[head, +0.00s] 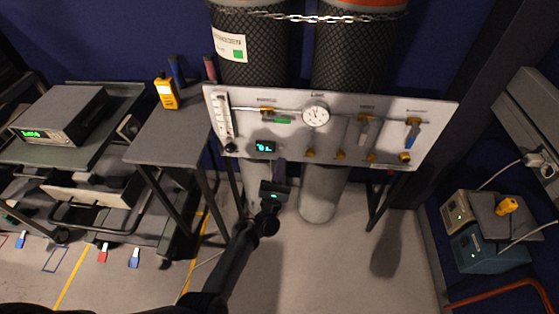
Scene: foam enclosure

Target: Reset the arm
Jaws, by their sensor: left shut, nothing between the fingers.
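My left arm reaches up from the bottom of the head view. My left gripper (279,165) is shut and empty, with its tip just below the lower edge of a grey valve panel (340,138). The panel carries a round gauge (316,116), a flow tube (224,118), a small lit display (264,147) and several valves. One valve handle is green (283,121) and one is blue (413,131). I cannot tell whether the gripper touches the panel. My right gripper is not in view.
Two mesh-wrapped cylinders (255,60) stand behind the panel, with a chain (300,17) across them. A side table (165,138) with a yellow handheld device (166,92) is left. Instrument boxes (486,245) stand at right. Open floor (330,270) lies below the panel.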

